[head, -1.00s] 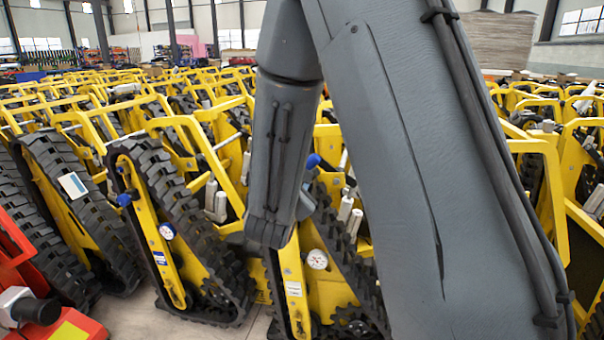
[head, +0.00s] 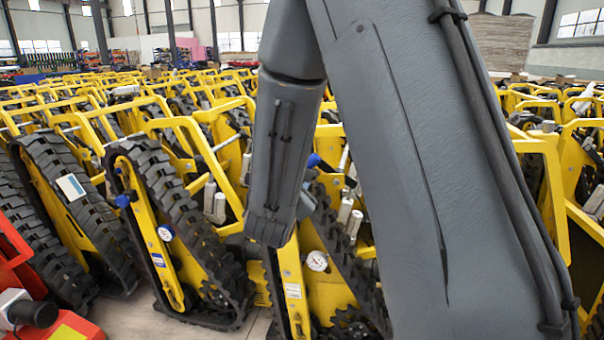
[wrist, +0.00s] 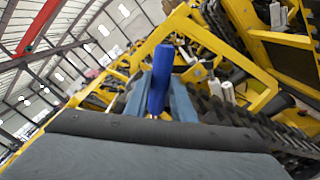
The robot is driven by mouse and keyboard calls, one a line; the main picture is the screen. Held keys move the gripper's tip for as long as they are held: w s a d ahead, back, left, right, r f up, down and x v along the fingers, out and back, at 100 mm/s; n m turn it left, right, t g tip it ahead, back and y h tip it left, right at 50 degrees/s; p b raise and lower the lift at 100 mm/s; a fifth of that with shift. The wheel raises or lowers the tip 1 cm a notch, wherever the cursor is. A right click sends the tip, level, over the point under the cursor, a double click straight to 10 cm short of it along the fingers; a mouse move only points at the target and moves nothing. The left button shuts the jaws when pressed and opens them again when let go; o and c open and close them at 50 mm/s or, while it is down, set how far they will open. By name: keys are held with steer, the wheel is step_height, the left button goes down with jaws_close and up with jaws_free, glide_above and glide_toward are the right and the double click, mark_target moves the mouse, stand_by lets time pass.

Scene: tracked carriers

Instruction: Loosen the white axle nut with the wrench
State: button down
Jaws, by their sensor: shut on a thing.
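My gripper (wrist: 160,98) is shut on an upright blue handle (wrist: 161,66), which stands up between its two blue-grey fingers in the wrist view. I take this for the wrench; its head is not visible. In the head view my forearm hides the gripper, and a small bit of blue (head: 313,160) shows just right of it. A white round part (head: 317,261) sits on the yellow plate of the carrier below my arm. A similar one (head: 166,232) is on the carrier to its left. I cannot tell whether either is the axle nut.
Yellow carriers with black tracks (head: 190,225) stand in tight rows, with little room between them. A blue knob (head: 123,201) sticks out from the left carrier. Red equipment (head: 75,328) is at the lower left. A small patch of bare floor (head: 140,315) shows at the front.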

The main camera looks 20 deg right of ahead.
steer(key=shift+b+x, duration=0.75)
steer(key=shift+x, duration=0.2)
stand_by(1.6)
stand_by(0.8)
steer(key=c, duration=2.3)
jaws_free()
jaws_close()
steer(key=shift+w+a+r+n+p, duration=0.2)
steer(key=shift+a+r+n+p, duration=0.15)
steer(key=shift+r, duration=0.2)
steer(key=shift+w+a+n, duration=0.1)
steer(key=shift+a+n, duration=0.05)
steer(key=shift+n, duration=0.1)
steer(key=shift+w+a+r+n+p, duration=0.35)
steer(key=shift+a+r+n+p, duration=0.15)
steer(key=shift+a+n+p, duration=0.15)
steer(key=shift+d, duration=0.1)
